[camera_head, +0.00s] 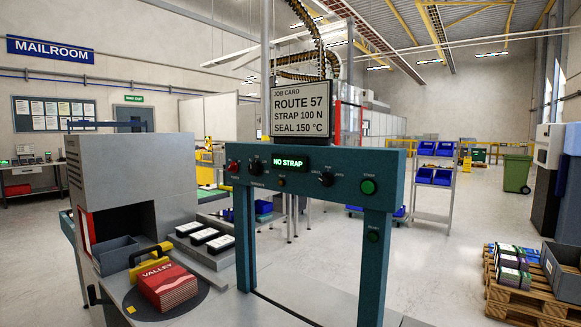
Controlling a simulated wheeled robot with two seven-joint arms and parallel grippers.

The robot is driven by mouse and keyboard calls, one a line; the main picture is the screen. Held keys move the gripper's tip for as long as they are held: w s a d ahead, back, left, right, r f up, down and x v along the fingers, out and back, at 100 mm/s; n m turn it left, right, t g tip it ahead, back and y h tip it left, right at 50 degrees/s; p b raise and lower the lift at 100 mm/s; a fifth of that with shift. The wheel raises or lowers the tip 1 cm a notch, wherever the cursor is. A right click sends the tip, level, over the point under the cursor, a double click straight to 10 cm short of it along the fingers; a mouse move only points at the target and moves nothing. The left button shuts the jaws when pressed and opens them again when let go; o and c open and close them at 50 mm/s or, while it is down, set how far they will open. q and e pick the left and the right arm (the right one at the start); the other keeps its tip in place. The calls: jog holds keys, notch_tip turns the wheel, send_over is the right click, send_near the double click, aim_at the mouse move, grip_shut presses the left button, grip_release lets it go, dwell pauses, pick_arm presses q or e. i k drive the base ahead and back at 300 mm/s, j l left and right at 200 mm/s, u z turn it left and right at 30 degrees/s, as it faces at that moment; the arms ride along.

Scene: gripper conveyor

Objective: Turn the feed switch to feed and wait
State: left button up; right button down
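A teal control panel (300,158) spans two posts in the middle of the view. It carries two black rotary knobs, a left knob (255,165) and a right knob (326,178). Their small labels are too blurred for me to tell which is the feed switch or where either points. A display (290,162) between them reads NO STRAP in green. A red button (233,166) is at the panel's left and a green button (368,186) at its right. Neither of my grippers is in view.
A job card (301,108) stands above the panel, reading ROUTE 57, STRAP 100 N, SEAL 150 °C. A red VALLEY bundle (166,287) lies on a round plate at the lower left, beside a yellow clamp (150,254). A grey machine housing (130,170) stands behind. A loaded pallet (530,302) is at right.

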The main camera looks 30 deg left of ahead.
aim_at(327, 179)
jog(key=u, duration=1.05)
